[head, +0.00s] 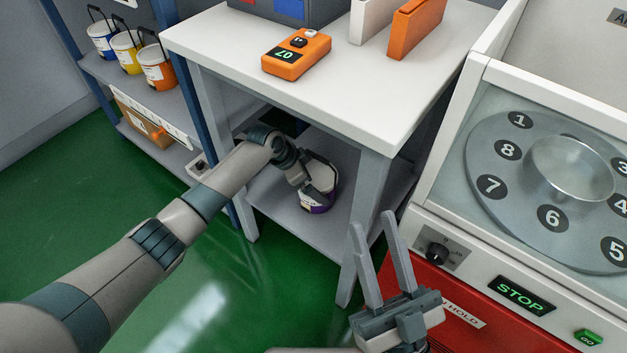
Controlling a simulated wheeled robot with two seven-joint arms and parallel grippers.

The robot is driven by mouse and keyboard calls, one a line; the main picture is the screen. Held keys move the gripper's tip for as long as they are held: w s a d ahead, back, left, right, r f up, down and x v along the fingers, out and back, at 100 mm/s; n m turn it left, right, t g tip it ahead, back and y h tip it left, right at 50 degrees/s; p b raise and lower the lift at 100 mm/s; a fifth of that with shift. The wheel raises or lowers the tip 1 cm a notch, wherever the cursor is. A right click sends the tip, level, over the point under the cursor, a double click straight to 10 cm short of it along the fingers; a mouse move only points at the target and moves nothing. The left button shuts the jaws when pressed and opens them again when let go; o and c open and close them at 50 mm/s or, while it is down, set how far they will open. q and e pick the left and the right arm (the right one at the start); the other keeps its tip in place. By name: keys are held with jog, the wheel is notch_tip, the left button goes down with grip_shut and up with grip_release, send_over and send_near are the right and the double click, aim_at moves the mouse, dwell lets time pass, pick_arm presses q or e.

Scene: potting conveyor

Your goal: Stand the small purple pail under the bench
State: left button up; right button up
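The small purple pail (318,208), with a pale label, is under the white-topped bench (340,105), at its lower shelf (290,226). It looks roughly upright; whether its base touches the shelf is not clear. My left arm reaches in below the bench top, and my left gripper (318,190) is right at the pail, covering much of it. Its fingers are too hidden to show whether they grip. My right gripper (373,222) is open and empty in front of the bench's near right leg, its fingers pointing up in the picture.
Blue, yellow and orange pails (127,50) stand on a blue-framed rack (185,85) at left. An orange device (297,55) lies on the bench top. A machine with a numbered round plate (480,185) stands close on the right. Green floor (215,265) is open at front left.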

pick_arm(q)
jog(key=shift+r, duration=0.15)
jog(key=shift+s+a+r+p, duration=0.1)
jog(key=shift+a+r+p, duration=0.2)
jog(key=shift+r, duration=0.25)
jog(key=p+v, duration=0.2)
jog(key=v, duration=0.8)
jog(key=shift+r+p, duration=0.25)
jog(key=shift+p, duration=0.1)
pick_arm(e)
jog(key=w+f+g+h, duration=0.2)
jog(key=f+g, duration=0.4)
jog(key=f, duration=0.4)
jog(key=shift+w+f+g, duration=0.15)
jog(key=shift+w+g, duration=0.15)
jog(key=shift+w, duration=0.6)
pick_arm(q)
jog(key=shift+s+a, duration=0.1)
pick_arm(e)
jog(key=shift+a, duration=0.1)
